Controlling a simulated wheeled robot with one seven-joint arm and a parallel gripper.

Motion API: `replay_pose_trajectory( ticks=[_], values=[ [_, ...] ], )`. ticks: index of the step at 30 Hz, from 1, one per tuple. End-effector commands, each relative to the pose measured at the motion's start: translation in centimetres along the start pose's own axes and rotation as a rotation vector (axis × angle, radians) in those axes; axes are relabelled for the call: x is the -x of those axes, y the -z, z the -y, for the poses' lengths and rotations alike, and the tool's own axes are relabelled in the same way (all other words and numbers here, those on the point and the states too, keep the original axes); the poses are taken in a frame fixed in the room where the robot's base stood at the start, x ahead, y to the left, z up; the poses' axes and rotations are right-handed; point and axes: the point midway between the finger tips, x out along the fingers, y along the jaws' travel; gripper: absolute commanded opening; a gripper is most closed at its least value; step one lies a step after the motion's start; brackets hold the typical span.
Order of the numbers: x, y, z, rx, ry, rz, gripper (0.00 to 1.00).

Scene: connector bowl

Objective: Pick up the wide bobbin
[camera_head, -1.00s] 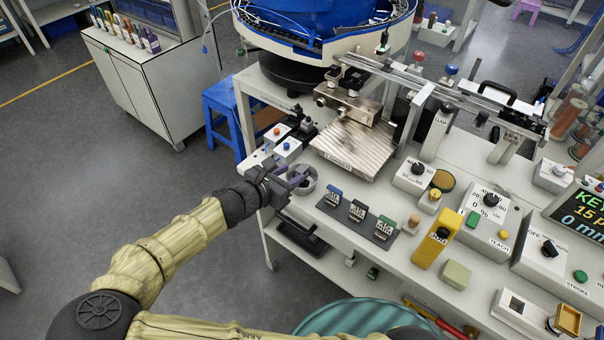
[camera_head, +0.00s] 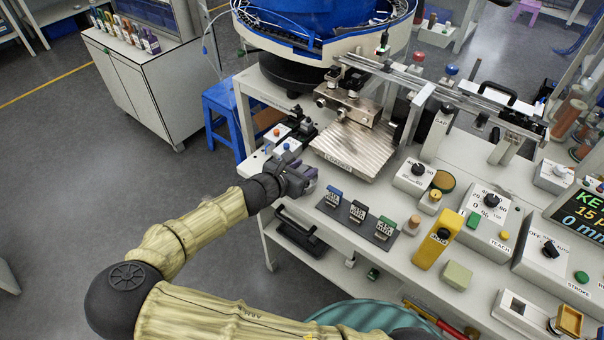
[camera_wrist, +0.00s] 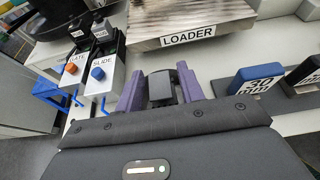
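My gripper (camera_head: 306,178) is low over the left front part of the bench, left of the small labelled blocks. In the wrist view its two purple fingers (camera_wrist: 161,88) stand apart. In the head view my gripper hides the spot where the grey bobbin stood.
A ribbed metal loader plate (camera_head: 352,148) is behind my gripper. Switch boxes with orange and blue buttons (camera_head: 287,147) stand to the back left. A dark tray (camera_head: 357,221) of small labelled blocks is to the right, and a yellow block (camera_head: 437,246) farther right.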

Motion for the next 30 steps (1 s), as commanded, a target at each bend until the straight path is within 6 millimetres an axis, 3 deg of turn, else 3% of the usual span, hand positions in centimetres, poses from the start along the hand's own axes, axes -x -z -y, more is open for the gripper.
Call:
replay_pose_trajectory(
  ticks=[14, 20, 30],
  values=[
    [0.05, -0.02, -0.01, 0.0, 0.0, 0.0, 0.38],
    [0.05, -0.02, -0.01, 0.0, 0.0, 0.0, 0.01],
    [0.17, -0.28, -0.03, -0.001, -0.001, 0.0, 0.0]
  ],
)
